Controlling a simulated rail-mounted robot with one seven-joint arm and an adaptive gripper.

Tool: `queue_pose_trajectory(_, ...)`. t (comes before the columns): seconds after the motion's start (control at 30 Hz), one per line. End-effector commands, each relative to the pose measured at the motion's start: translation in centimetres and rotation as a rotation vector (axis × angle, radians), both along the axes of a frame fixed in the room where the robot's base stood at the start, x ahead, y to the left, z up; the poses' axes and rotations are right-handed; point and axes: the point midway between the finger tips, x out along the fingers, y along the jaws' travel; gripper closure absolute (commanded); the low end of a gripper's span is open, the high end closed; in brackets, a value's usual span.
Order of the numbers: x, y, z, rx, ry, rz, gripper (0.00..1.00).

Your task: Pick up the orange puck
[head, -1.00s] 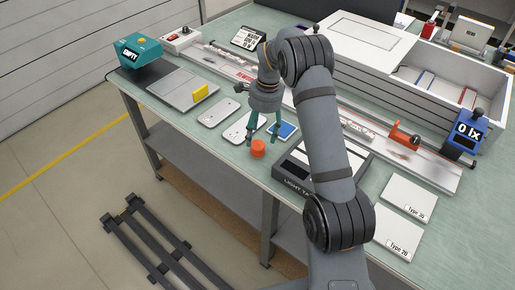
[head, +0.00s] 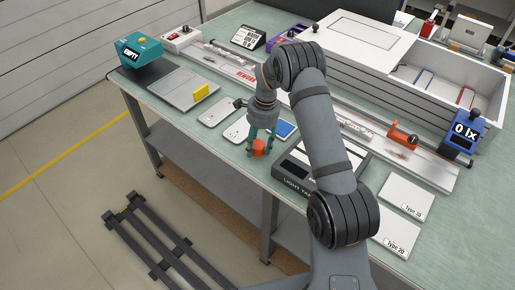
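The orange puck (head: 259,147) sits on the green table top near its front edge, left of the black light table box. My gripper (head: 262,150) is lowered over it from above, with its teal fingers on either side of the puck. One finger partly covers the puck's left side. The fingers are apart, and I cannot tell whether they touch the puck.
The light table (head: 300,170) stands close on the right. Phone-like plates (head: 214,112) and a blue-screened one (head: 286,129) lie just behind. White cards (head: 405,196) lie at the right. The table's front edge is very near the puck.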

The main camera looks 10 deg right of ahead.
Motion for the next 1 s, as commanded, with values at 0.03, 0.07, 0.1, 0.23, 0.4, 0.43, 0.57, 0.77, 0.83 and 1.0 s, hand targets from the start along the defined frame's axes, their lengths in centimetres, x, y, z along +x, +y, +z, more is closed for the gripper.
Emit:
queue_pose_trajectory(0.03, 0.0, 0.0, 0.0, 0.000, 0.000, 0.000, 0.58)
queue_pose_trajectory(0.07, 0.0, 0.0, 0.0, 0.000, 0.000, 0.000, 0.59)
queue_pose_trajectory(0.1, 0.0, 0.0, 0.0, 0.000, 0.000, 0.000, 0.62)
queue_pose_trajectory(0.23, 0.0, 0.0, 0.0, 0.000, 0.000, 0.000, 0.69)
queue_pose_trajectory(0.4, 0.0, 0.0, 0.0, 0.000, 0.000, 0.000, 0.79)
queue_pose_trajectory(0.43, 0.0, 0.0, 0.0, 0.000, 0.000, 0.000, 0.81)
queue_pose_trajectory(0.57, 0.0, 0.0, 0.0, 0.000, 0.000, 0.000, 0.86)
queue_pose_trajectory(0.77, 0.0, 0.0, 0.1, 0.000, 0.000, 0.000, 0.86)
queue_pose_trajectory(0.83, 0.0, 0.0, 0.3, 0.000, -0.001, 0.000, 0.86)
queue_pose_trajectory(1.0, 0.1, 0.0, 1.7, 0.000, -0.004, 0.000, 0.86)
